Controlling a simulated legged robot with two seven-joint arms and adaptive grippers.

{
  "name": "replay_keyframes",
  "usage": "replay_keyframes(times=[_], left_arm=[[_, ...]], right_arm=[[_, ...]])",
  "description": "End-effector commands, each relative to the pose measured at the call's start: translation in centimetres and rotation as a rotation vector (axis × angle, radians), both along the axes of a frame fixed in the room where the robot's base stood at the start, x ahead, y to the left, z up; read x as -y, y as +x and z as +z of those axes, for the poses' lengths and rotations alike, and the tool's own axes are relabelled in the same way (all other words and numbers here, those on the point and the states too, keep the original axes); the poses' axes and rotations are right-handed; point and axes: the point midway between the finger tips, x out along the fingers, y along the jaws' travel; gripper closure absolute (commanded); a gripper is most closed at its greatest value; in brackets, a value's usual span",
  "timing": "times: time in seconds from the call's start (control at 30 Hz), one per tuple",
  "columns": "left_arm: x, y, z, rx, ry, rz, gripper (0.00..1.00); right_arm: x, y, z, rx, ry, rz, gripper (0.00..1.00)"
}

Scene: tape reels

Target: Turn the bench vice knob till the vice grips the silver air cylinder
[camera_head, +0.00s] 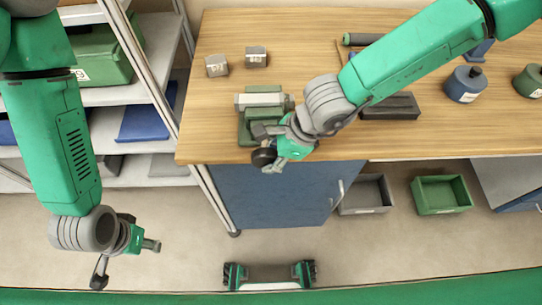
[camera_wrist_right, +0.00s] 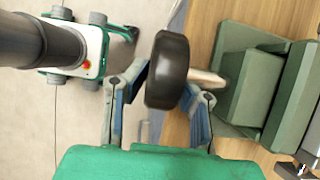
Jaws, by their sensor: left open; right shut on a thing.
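The green bench vice (camera_head: 250,128) sits at the front left of the wooden workbench, with the silver air cylinder (camera_head: 258,100) lying across its top. I cannot tell whether the jaws touch the cylinder. The vice's round black knob (camera_head: 263,157) sticks out past the front edge. In the right wrist view the knob (camera_wrist_right: 168,70) is between my fingers, on a metal shaft running to the green vice (camera_wrist_right: 255,85). My right gripper (camera_head: 274,152) is shut on the knob. My left gripper (camera_head: 127,262) is open and empty, low at the left, away from the bench.
Two small grey blocks (camera_head: 217,66) (camera_head: 256,57) lie behind the vice. A dark block (camera_head: 390,107) and a blue round weight (camera_head: 465,84) are to the right. A grey bin (camera_head: 367,194) and green bin (camera_head: 441,194) stand on the floor. Shelves (camera_head: 150,165) stand at left.

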Motion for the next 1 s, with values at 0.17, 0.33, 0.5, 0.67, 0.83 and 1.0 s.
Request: replay_keyframes(times=[0.17,0.33,0.5,0.67,0.83,1.0], left_arm=[[0.0,0.0,-1.9,0.000,0.000,0.000,0.59],[0.0,0.0,-3.9,0.000,0.000,0.000,0.59],[0.0,0.0,-6.3,0.000,0.000,0.000,0.59],[0.0,0.0,-8.3,0.000,0.000,0.000,0.59],[0.0,0.0,-10.0,0.000,0.000,0.000,0.59],[0.0,0.0,-11.2,0.000,0.000,0.000,0.59]], right_arm=[[-0.1,0.6,-0.2,0.009,0.178,-0.009,1.00],[-0.1,0.6,-0.5,0.010,0.338,-0.009,1.00],[-0.2,0.7,-0.8,0.011,0.496,-0.010,1.00],[-0.4,0.7,-0.8,0.012,0.629,-0.008,1.00],[-0.5,0.6,-0.8,0.012,0.743,-0.007,1.00],[-0.6,0.6,-0.6,0.011,0.823,-0.007,1.00]])
